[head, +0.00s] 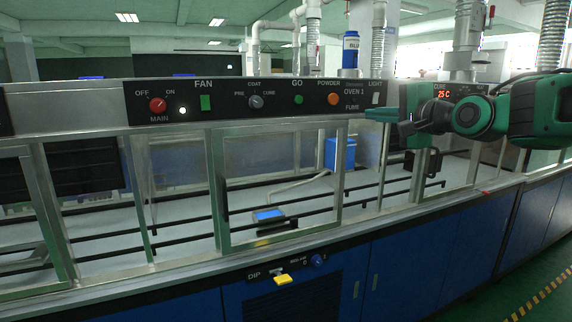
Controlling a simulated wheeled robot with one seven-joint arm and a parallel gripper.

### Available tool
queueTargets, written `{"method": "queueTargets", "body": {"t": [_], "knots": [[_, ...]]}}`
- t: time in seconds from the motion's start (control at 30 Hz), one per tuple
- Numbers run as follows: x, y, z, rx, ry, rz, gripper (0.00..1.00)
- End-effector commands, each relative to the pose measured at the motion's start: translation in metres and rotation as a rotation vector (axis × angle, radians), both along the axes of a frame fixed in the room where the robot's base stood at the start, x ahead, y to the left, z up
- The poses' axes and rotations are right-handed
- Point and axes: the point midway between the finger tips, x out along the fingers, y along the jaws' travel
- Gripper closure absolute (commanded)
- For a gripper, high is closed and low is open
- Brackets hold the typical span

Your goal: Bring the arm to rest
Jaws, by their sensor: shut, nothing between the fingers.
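My gripper (384,116) is at the right of the head view, at the end of my green and dark arm, which reaches in from the right edge. Its green fingers point left and look shut, with nothing between them. It is in front of the right end of the black control panel (222,100), just below the light switch. I cannot tell how far it is from the panel.
The panel has a red main knob (157,105), a green fan switch (205,103) and an orange powder button (334,99). Below are framed glass windows (279,154), a yellow dip handle (283,280) and blue cabinets (400,270). Green floor is free at lower right.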

Motion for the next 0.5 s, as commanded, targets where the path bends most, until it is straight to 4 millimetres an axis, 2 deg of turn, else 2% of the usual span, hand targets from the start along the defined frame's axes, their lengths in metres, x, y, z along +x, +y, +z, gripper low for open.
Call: {"method": "queueTargets", "body": {"t": [0.17, 0.2, 0.27, 0.37, 0.5], "knots": [[-0.032, -0.042, -0.084, -0.275, 0.201, -0.057, 1.0], [-0.044, -0.052, -0.106, -0.342, 0.26, -0.061, 1.0], [-0.063, -0.067, -0.137, -0.435, 0.346, -0.057, 1.0], [-0.103, -0.089, -0.185, -0.573, 0.496, -0.029, 1.0], [-0.168, -0.114, -0.244, -0.724, 0.707, 0.053, 1.0]]}}
